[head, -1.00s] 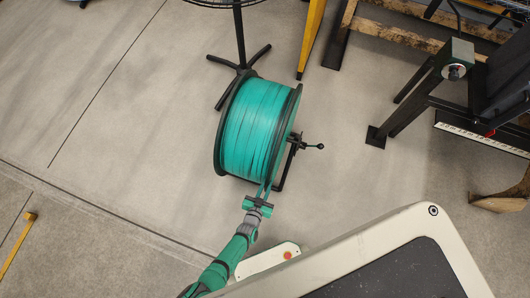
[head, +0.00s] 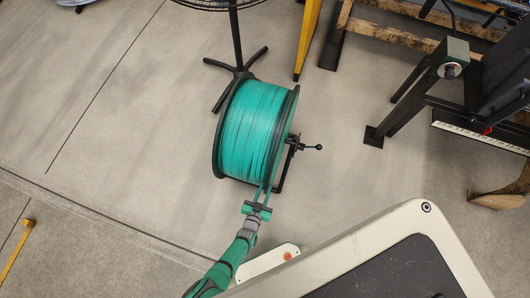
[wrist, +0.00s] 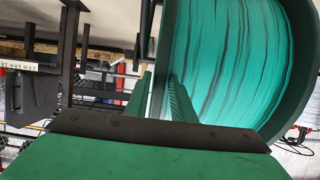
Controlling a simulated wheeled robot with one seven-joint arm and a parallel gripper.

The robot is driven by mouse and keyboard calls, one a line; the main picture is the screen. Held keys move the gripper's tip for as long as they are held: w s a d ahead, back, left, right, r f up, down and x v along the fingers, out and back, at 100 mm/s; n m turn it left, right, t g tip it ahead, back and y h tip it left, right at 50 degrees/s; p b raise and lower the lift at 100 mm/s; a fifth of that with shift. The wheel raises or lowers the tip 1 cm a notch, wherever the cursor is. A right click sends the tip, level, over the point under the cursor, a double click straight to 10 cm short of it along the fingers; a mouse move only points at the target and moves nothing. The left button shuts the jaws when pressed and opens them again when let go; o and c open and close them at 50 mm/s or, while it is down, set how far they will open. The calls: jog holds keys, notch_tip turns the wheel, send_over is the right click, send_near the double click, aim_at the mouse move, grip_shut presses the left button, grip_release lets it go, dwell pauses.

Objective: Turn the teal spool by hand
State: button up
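The teal spool (head: 248,130) is a large drum of teal strip with dark round flanges, lying on its side on a dark stand in the head view. It fills the upper right of the wrist view (wrist: 235,60). My gripper (head: 265,192) is at the spool's near lower edge, by the right flange. In the wrist view its two teal fingers (wrist: 159,82) stand apart, with the dark flange edge showing between or just beyond them. I cannot tell whether the fingers touch the flange. A crank-like handle (head: 310,147) sticks out at the spool's right side.
A black fan stand (head: 238,70) is close behind the spool. A yellow post (head: 308,40) rises behind it to the right. A dark machine frame (head: 415,95) stands at the right.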

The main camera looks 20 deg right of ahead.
jog(key=shift+o, duration=0.6)
jog(key=shift+s+a+r, duration=0.2)
jog(key=shift+s+a, duration=0.05)
jog(key=shift+a, duration=0.1)
jog(key=v, duration=0.9)
jog(key=shift+s+a, duration=0.2)
jog(key=shift+s, duration=0.2)
jog(key=shift+r, duration=0.15)
jog(key=s+a+r+n+t+y, duration=0.1)
jog(key=s+a+r+n+y, duration=0.1)
jog(key=r, duration=1.1)
jog(key=s+a+r+n+t+y, duration=0.2)
jog(key=s+r+n+y, duration=0.1)
jog(key=r, duration=1.1)
jog(key=s+a+r+n+t+y, duration=0.2)
jog(key=s+r+n+y, duration=0.1)
jog(key=r, duration=1.1)
jog(key=shift+r+n+y, duration=0.25)
jog(key=shift+n+y, duration=0.05)
jog(key=shift+y, duration=0.4)
